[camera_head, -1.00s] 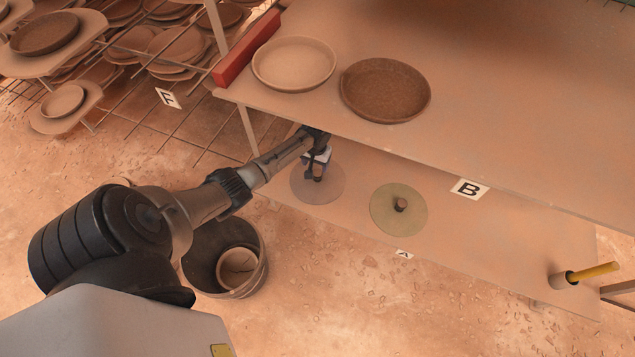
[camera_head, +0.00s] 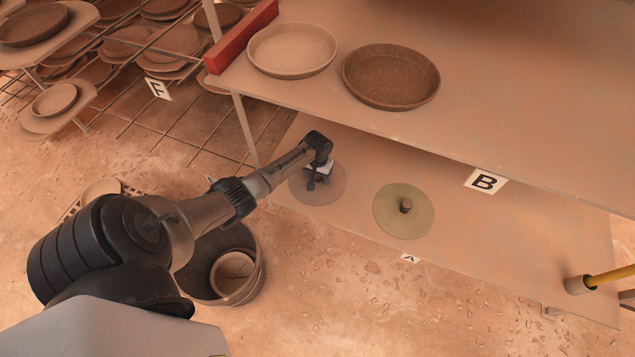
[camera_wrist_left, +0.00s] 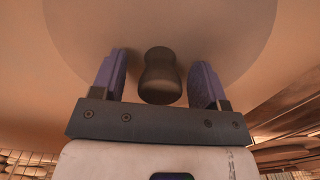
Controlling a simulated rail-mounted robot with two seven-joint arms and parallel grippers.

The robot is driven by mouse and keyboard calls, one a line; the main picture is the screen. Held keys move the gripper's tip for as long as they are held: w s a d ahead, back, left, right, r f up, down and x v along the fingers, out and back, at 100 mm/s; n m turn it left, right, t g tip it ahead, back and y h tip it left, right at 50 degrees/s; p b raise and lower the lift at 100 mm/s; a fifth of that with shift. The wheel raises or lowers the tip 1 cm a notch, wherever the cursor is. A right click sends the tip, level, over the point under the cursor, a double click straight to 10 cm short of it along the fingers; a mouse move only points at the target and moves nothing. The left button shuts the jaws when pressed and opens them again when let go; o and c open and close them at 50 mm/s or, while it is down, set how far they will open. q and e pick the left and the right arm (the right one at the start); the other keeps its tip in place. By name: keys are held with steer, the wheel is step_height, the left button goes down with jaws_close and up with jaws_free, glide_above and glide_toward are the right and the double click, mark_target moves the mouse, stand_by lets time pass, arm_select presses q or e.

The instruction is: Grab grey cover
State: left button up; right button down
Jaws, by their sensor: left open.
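The grey cover (camera_head: 328,194) is a flat, greyish disc on the lower shelf, partly hidden by my left arm in the head view. In the left wrist view the disc (camera_wrist_left: 160,22) fills the upper middle, and its dark knob (camera_wrist_left: 160,76) stands between my fingers. My left gripper (camera_head: 313,184) is over the disc. In the left wrist view the left gripper (camera_wrist_left: 160,78) is open, with one purple-lined finger on each side of the knob and gaps showing on both sides. A greenish cover (camera_head: 386,222) with a dark knob lies to the right.
The upper shelf (camera_head: 520,130), marked B, overhangs the lower shelf (camera_head: 510,255). It holds a pale dish (camera_head: 292,49), a brown dish (camera_head: 391,76) and a red block (camera_head: 240,37). A bucket (camera_head: 258,275) stands on the floor near my arm. A yellow-handled tool (camera_head: 608,275) is at right.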

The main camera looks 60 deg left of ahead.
arm_select(q)
steer(key=shift+f, duration=0.35)
steer(key=shift+r, duration=0.1)
steer(key=shift+c, duration=0.3)
steer(key=c, duration=1.1)
